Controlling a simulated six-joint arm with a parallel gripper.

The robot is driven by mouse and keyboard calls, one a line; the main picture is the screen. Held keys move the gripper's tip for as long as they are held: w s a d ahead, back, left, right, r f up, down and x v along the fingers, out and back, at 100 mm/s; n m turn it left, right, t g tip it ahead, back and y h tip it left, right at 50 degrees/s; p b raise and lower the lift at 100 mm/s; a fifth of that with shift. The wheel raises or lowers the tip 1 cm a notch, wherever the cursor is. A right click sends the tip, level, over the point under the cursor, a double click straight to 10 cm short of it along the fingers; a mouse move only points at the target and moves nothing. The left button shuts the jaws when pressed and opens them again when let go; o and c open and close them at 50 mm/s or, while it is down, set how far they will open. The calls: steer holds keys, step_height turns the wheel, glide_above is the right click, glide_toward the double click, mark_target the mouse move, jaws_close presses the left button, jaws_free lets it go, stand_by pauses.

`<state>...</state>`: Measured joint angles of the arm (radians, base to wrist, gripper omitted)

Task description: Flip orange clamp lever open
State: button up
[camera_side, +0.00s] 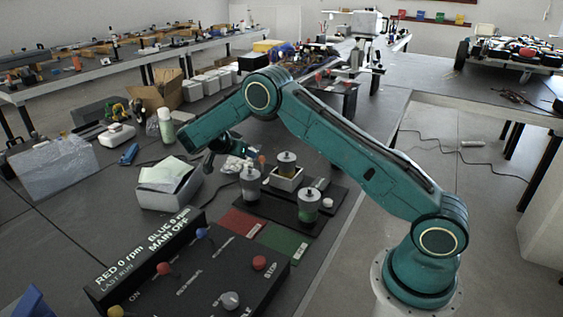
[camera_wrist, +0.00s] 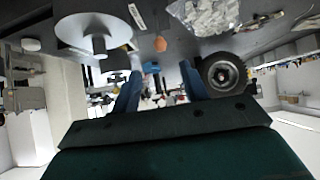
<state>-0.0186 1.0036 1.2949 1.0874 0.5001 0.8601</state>
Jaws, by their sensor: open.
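A small orange piece (camera_side: 262,160), likely the clamp lever's tip, stands among the lidded jars in the side view. An orange oval tip (camera_wrist: 160,44) shows beyond my fingers in the wrist view. Whether the lever is open or closed cannot be told. My teal arm reaches left, and my gripper (camera_side: 209,160) is above the bench, left of the orange piece and apart from it. In the wrist view my gripper (camera_wrist: 160,86) has its two blue fingers spread with nothing held between them.
A white box (camera_side: 160,196) is at left. A black control panel (camera_side: 195,280) reading "MAIN OFF" is in front. A dark wheel (camera_wrist: 222,75) shows in the wrist view.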

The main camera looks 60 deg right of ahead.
steer(key=shift+r, duration=0.1)
stand_by(0.3)
steer(key=y, duration=0.6)
glide_toward(261, 157)
steer(key=v, duration=0.2)
steer(key=shift+a, duration=0.2)
steer(key=shift+d, duration=0.1)
steer(key=x, duration=1.3)
steer(key=shift+d+f, duration=0.25)
steer(key=shift+f, duration=0.05)
jaws_close()
